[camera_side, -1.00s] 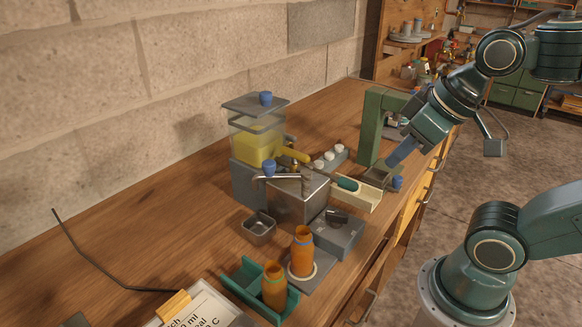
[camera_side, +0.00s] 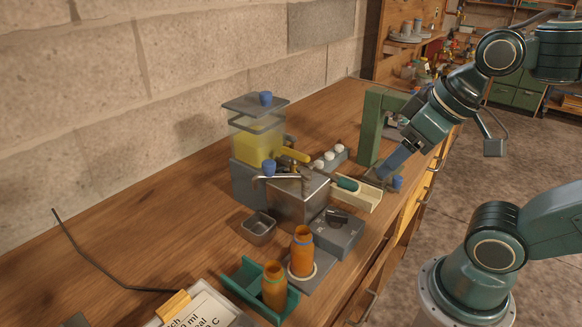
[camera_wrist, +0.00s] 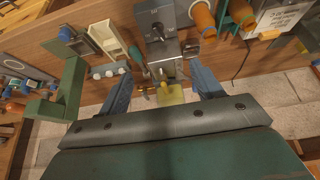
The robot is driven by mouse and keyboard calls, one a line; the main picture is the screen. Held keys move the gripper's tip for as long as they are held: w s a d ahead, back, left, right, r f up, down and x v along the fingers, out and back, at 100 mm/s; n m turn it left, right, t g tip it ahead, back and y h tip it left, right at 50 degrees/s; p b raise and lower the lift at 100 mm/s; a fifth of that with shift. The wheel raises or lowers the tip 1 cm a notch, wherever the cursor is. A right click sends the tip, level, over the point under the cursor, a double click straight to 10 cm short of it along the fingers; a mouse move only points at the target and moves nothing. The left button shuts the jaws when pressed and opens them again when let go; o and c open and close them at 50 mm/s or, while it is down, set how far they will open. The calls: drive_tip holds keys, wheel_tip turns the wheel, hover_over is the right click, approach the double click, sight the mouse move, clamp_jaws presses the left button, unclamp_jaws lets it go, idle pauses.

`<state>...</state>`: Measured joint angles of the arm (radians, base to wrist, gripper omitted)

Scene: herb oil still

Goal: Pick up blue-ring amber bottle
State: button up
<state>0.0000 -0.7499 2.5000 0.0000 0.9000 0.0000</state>
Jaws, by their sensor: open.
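Two amber bottles show in the side view. One amber bottle (camera_side: 302,255) stands upright on a grey plate with a pale ring around its base; its neck band looks bluish. The other amber bottle (camera_side: 273,288) stands in a green holder (camera_side: 240,283); its band looks greenish. The bands are too small to be sure of their colours. Both bottles show at the top of the wrist view, one (camera_wrist: 204,20) left of the other (camera_wrist: 242,12). My gripper (camera_side: 386,172) is open and empty, well to the right of both bottles; its two fingers (camera_wrist: 162,85) show in the wrist view.
A still with a yellow-filled clear tank (camera_side: 256,147) and a metal box (camera_side: 298,198) stands mid-bench. A grey switch box (camera_side: 337,235) is right beside the bottles. A green stand (camera_side: 372,125) is close to my gripper. The left bench is mostly clear.

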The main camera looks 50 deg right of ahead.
drive_tip(key=shift+w, duration=0.1)
drive_tip(key=n+g+y, duration=0.1)
drive_tip(key=n+g, duration=0.5)
drive_tip(key=n, duration=1.2)
hover_over(305, 228)
wheel_tip(305, 228, down, 5)
drive_tip(key=shift+d, duration=0.1)
drive_tip(key=shift+s+f, duration=0.1)
drive_tip(key=shift+s, duration=0.1)
drive_tip(key=f, duration=0.7)
drive_tip(key=shift+a+f, duration=0.35)
drive_tip(key=shift+a, duration=0.05)
drive_tip(key=shift+f, duration=0.35)
drive_tip(key=shift+f, duration=0.1)
